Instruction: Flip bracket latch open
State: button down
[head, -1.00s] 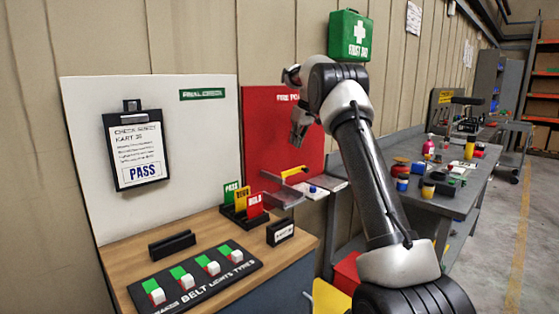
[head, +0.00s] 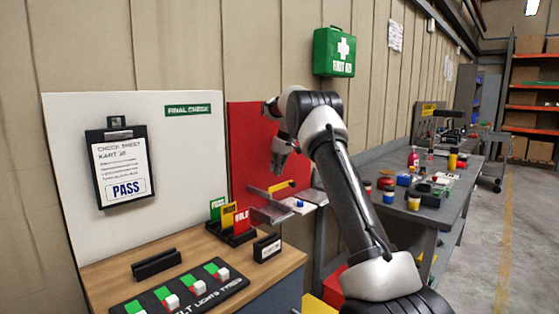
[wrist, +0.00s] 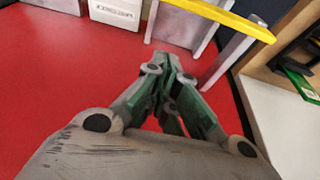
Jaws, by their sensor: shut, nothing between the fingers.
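The bracket (head: 262,212) is a grey metal holder on the red board (head: 250,150). Its yellow latch (head: 283,186) is a bar lying across it. In the wrist view the latch (wrist: 222,16) crosses the top of the picture, over the grey bracket walls (wrist: 228,60). My gripper (head: 277,173) is shut and empty, in front of the red board and just above the latch in the head view. In the wrist view my gripper (wrist: 170,62) points toward the bracket, with its fingertips short of the yellow bar. No contact with the latch shows.
A bench (head: 215,262) with card holders and a switch panel stands at left. A small shelf (head: 312,197) with a blue item is right of the bracket. A green first aid box (head: 334,52) hangs above. A cluttered grey table (head: 450,205) stands at right.

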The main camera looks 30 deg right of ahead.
aim_at(283, 187)
jog(key=shift+s+d+f, duration=0.3)
jog(key=shift+s+f, duration=0.3)
jog(key=shift+s, duration=0.15)
jog(key=shift+s+d+f, duration=0.25)
jog(key=shift+s+f, duration=0.3)
jog(key=shift+s, duration=0.2)
jog(key=shift+s, duration=0.1)
